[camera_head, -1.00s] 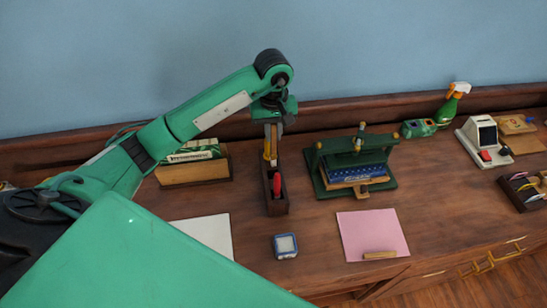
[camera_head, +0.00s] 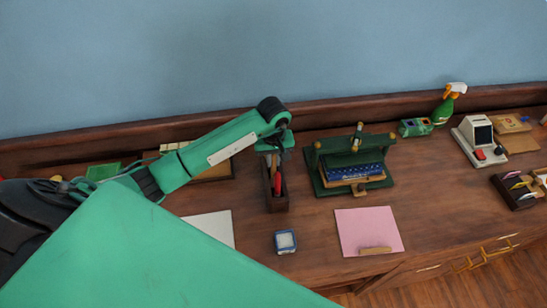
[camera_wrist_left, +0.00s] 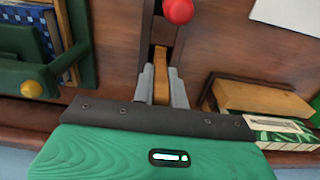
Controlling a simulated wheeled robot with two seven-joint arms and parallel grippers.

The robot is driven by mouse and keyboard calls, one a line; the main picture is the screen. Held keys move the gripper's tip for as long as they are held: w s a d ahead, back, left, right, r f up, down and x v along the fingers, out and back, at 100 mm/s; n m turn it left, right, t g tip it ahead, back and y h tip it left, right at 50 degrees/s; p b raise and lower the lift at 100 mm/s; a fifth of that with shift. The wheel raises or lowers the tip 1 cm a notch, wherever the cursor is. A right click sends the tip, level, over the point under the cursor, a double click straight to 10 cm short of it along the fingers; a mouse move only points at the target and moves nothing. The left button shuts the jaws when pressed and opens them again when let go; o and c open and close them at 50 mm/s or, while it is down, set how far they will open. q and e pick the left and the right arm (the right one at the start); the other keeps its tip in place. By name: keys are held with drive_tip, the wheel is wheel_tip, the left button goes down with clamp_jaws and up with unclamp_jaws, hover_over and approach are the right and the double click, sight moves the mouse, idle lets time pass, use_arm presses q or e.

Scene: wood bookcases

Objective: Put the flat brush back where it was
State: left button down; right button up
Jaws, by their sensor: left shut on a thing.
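My left gripper (camera_head: 274,146) is over the back end of a narrow dark wooden holder (camera_head: 277,204). It is shut on the flat brush, whose tan part (camera_wrist_left: 160,67) shows between the grey fingers in the left wrist view. The brush is upright at the holder's rear part. Its lower end is hidden, so I cannot tell how deep it sits. A red-handled tool (camera_head: 277,183) stands in the holder in front of the brush; its red round end (camera_wrist_left: 178,11) shows in the wrist view. My right gripper is not in view.
A green press (camera_head: 316,180) with a blue patterned block stands right of the holder. A wooden box of cards (camera_head: 215,172) is on the left, partly behind my arm.

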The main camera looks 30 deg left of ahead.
use_arm(q)
drive_tip(key=shift+f, duration=0.1)
drive_tip(key=shift+f, duration=0.15)
drive_tip(key=c, duration=1.4)
unclamp_jaws()
drive_tip(key=shift+r, duration=0.25)
drive_tip(key=shift+w+r, duration=0.1)
drive_tip(key=shift+r, duration=0.15)
wheel_tip(320, 180, up, 10)
drive_tip(key=b, duration=0.4)
drive_tip(key=shift+r+b, duration=0.45)
drive_tip(key=shift+r, duration=0.3)
